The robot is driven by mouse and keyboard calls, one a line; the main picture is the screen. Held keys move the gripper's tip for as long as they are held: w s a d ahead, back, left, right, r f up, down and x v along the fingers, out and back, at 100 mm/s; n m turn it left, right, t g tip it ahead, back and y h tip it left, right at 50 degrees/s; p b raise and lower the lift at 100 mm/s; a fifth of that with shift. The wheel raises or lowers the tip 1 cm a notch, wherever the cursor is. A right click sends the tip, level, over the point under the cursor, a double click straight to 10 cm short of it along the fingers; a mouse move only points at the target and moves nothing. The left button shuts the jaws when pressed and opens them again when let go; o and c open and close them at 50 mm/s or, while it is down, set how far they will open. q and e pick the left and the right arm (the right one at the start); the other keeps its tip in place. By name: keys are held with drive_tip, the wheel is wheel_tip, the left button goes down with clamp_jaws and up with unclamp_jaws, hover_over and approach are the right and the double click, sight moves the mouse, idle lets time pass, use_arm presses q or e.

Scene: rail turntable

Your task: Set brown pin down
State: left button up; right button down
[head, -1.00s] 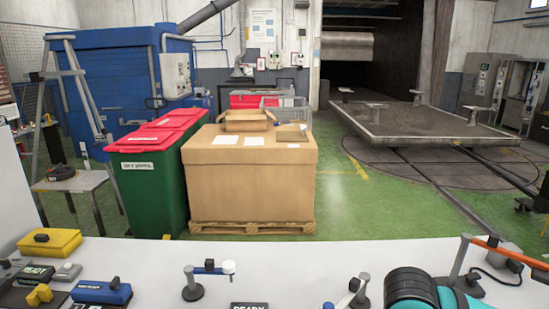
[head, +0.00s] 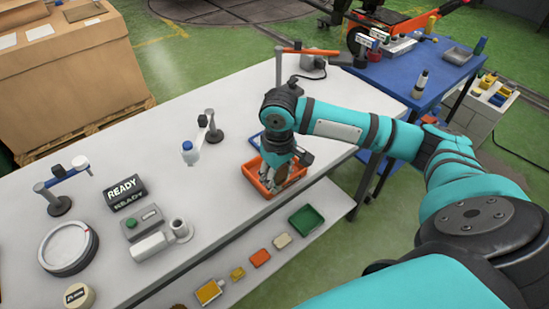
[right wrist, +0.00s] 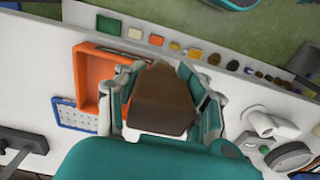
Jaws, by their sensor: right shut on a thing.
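My right gripper (head: 280,180) is over the white table near its front edge, its fingers pointing down at an orange tray (head: 253,180). It is shut on the brown pin (right wrist: 163,98), a dark brown block between the two fingers in the right wrist view. In the head view the pin is mostly hidden behind the fingers. The orange tray also shows in the right wrist view (right wrist: 84,75), left of the pin. I cannot tell whether the pin touches the tray. My left gripper is not in view.
A blue perforated tray (right wrist: 75,117) lies beside the orange one. A READY sign (head: 125,193), a clamp stand (head: 213,130) and a round dial (head: 68,248) stand to the left. A lower shelf (head: 220,262) holds several small coloured pieces. A blue table (head: 400,80) is at right.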

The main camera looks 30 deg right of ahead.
drive_tip(key=w+d, duration=0.1)
drive_tip(key=w, duration=0.1)
drive_tip(key=w+d+p, duration=0.1)
drive_tip(key=w, duration=0.2)
drive_tip(key=w+d, duration=0.2)
drive_tip(key=shift+w+f, duration=0.2)
drive_tip(key=shift+w, duration=0.1)
drive_tip(key=shift+w+d+f+p, duration=0.15)
drive_tip(key=shift+w+f+p, duration=0.05)
drive_tip(key=shift+p, duration=0.1)
wheel_tip(320, 180, down, 3)
drive_tip(key=shift+r+p, duration=0.1)
drive_tip(key=shift+p, duration=0.45)
drive_tip(key=shift+f, duration=0.3)
drive_tip(key=shift+f, duration=0.15)
drive_tip(key=c, duration=0.8)
unclamp_jaws()
drive_tip(key=shift+o, duration=0.2)
wheel_tip(320, 180, up, 12)
drive_tip(key=b, duration=0.2)
drive_tip(key=shift+r+b, duration=0.2)
drive_tip(key=shift+b, duration=0.1)
